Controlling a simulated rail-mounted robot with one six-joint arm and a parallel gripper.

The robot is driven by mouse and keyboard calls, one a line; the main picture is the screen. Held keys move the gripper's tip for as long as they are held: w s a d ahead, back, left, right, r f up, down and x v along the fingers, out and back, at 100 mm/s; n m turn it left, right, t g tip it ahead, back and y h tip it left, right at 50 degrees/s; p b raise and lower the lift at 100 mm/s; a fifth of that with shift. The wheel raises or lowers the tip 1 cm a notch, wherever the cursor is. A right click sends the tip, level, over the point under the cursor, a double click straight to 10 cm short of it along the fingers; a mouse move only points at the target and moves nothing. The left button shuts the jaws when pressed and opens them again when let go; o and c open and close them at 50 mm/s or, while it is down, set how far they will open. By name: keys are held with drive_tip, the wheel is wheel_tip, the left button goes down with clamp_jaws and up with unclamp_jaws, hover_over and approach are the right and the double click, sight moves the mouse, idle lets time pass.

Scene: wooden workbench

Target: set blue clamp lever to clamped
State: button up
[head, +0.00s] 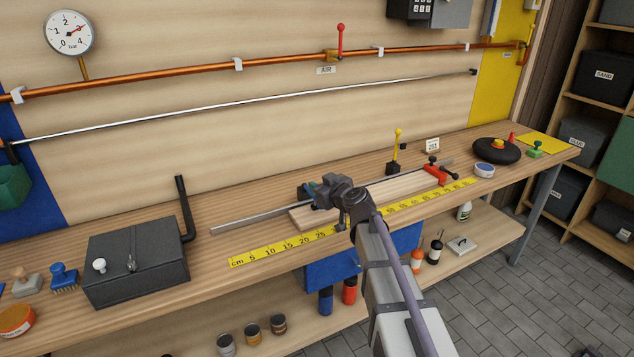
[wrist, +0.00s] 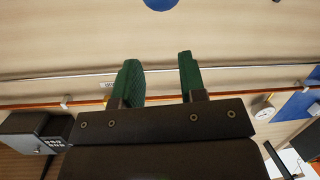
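My gripper (head: 318,188) is over the middle of the bench in the head view, above the metal bar and wooden board. In the wrist view its two green fingers (wrist: 157,60) stand apart with nothing between them. The blue clamp lever is not clearly visible in the head view; my gripper and arm cover that part of the bar. A blue round shape (wrist: 160,4), cut off by the top edge of the wrist view, lies beyond the fingertips; I cannot tell what it belongs to. The lever's position cannot be told.
A red clamp (head: 436,174) sits at the bar's right end. A yellow-handled lever (head: 397,148) stands behind the board. A dark box (head: 135,265) with a black upright handle (head: 184,205) is at left. A yellow ruler (head: 275,250) runs along the front. Pipes (head: 200,71) cross the wall.

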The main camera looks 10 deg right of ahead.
drive_tip(key=p+v, duration=0.1)
drive_tip(key=v, duration=0.7)
drive_tip(key=shift+s, duration=0.1)
drive_tip(key=s+a+f+m+g+p, duration=0.1)
drive_tip(key=s+f+m+g+p, duration=0.15)
drive_tip(key=s+g, duration=0.35)
drive_tip(key=s+a+f+m+g+p, duration=0.2)
drive_tip(key=s+f+g+p, duration=0.15)
drive_tip(key=s, duration=0.35)
drive_tip(key=s+d+r+m+g+h+p, duration=0.1)
drive_tip(key=s+r+g+h+p, duration=0.1)
drive_tip(key=s, duration=0.3)
drive_tip(key=s+d+r+m+g+h+p, duration=0.1)
drive_tip(key=s+d+r+g+h+p, duration=0.1)
drive_tip(key=s, duration=0.4)
drive_tip(key=shift+d+r+g+h+p, duration=0.2)
drive_tip(key=shift+g+h+p, duration=0.25)
drive_tip(key=shift+h+p, duration=0.6)
